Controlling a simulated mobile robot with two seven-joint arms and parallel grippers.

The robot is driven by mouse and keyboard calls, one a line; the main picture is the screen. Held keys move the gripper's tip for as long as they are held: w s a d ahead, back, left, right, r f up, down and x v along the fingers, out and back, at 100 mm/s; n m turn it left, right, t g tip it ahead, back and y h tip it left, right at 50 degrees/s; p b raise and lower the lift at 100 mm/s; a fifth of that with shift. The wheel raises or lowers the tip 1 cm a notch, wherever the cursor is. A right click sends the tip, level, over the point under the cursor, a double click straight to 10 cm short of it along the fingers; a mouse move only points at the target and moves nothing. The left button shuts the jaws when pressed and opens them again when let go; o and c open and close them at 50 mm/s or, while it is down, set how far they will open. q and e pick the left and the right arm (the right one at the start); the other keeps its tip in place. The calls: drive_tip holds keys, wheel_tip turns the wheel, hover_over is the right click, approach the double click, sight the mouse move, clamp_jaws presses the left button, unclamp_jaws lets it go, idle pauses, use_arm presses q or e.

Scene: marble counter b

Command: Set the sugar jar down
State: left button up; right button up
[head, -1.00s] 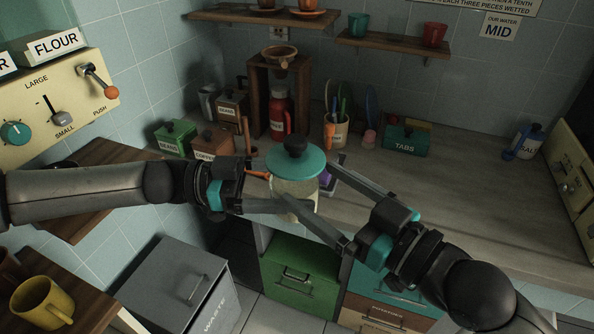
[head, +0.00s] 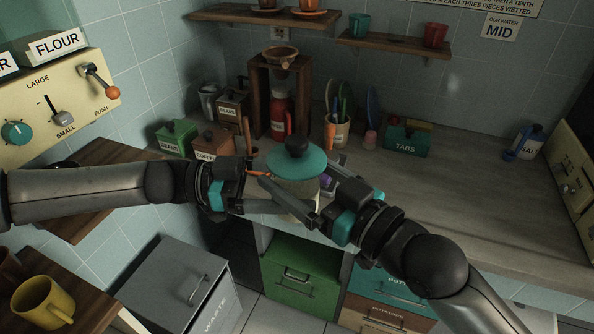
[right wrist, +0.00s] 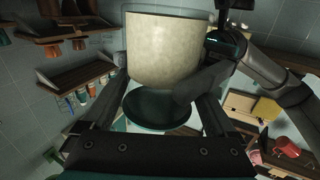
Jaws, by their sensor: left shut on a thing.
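The sugar jar (head: 297,189) is a clear jar with pale contents, a teal lid and a black knob. It is upright, near the counter's front edge in the head view. My left gripper (head: 284,196) is shut on the jar from the left. My right gripper (head: 317,188) is open, its fingers on either side of the jar from the right. The right wrist view shows the jar (right wrist: 165,50) upside down between these fingers, its dark lid (right wrist: 157,110) below. Whether the right fingers touch the glass, and whether the jar's base touches anything, I cannot tell.
Green drawers (head: 300,275) and a waste bin (head: 180,285) are below.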

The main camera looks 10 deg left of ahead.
use_arm(q)
drive_tip(key=shift+r, duration=0.1)
use_arm(e)
drive_tip(key=shift+w+d, duration=0.1)
drive_tip(key=c, duration=1)
use_arm(q)
drive_tip(key=o, duration=1.5)
use_arm(e)
drive_tip(key=shift+r, duration=0.1)
drive_tip(key=shift+c, duration=0.4)
